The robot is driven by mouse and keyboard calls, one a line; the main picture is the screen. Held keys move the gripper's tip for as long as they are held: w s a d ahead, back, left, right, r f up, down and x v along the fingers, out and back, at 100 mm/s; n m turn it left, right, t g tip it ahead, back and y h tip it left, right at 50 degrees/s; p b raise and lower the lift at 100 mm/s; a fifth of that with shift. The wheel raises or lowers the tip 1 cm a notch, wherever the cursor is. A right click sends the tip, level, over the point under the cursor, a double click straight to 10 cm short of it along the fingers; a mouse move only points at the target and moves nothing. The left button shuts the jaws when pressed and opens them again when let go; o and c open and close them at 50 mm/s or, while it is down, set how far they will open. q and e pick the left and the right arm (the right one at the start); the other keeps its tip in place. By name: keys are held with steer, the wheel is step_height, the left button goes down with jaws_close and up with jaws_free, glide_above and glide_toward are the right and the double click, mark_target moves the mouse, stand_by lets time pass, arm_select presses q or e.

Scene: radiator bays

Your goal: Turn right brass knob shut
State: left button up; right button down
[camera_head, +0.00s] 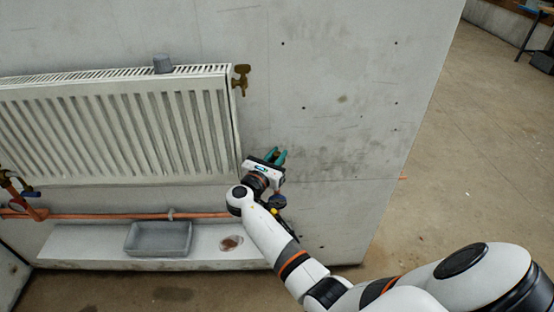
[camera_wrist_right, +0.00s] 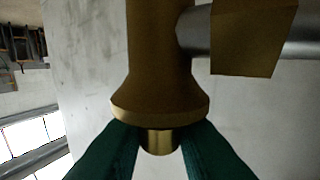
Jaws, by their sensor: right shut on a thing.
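My right gripper (camera_head: 276,155), with teal fingers, is in front of the wall, below and right of the radiator's upper right corner. In the right wrist view its green fingers (camera_wrist_right: 160,148) are on either side of a short brass knob (camera_wrist_right: 160,141), under a flared brass body (camera_wrist_right: 158,90), and shut on it. In the head view a brass valve (camera_head: 241,79) sits at the radiator's upper right corner, above my fingers. The head view does not show clearly what is between the fingers. My left gripper is not in view.
A white radiator (camera_head: 120,130) hangs on the wall, with a grey block (camera_head: 162,64) on top. A copper pipe (camera_head: 120,215) runs below it. A grey tray (camera_head: 158,239) rests on a low ledge (camera_head: 75,245). Another valve with a blue handle (camera_head: 30,193) is at far left. Floor is open at right.

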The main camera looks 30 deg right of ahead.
steer(key=shift+m+g+h+b, duration=0.65)
steer(key=shift+m+g, duration=0.35)
steer(key=shift+g, duration=0.4)
steer(key=c, duration=1.3)
jaws_free()
steer(key=p+v, duration=0.3)
steer(key=v, duration=0.9)
steer(key=shift+w+f, duration=0.1)
steer(key=shift+f, duration=0.05)
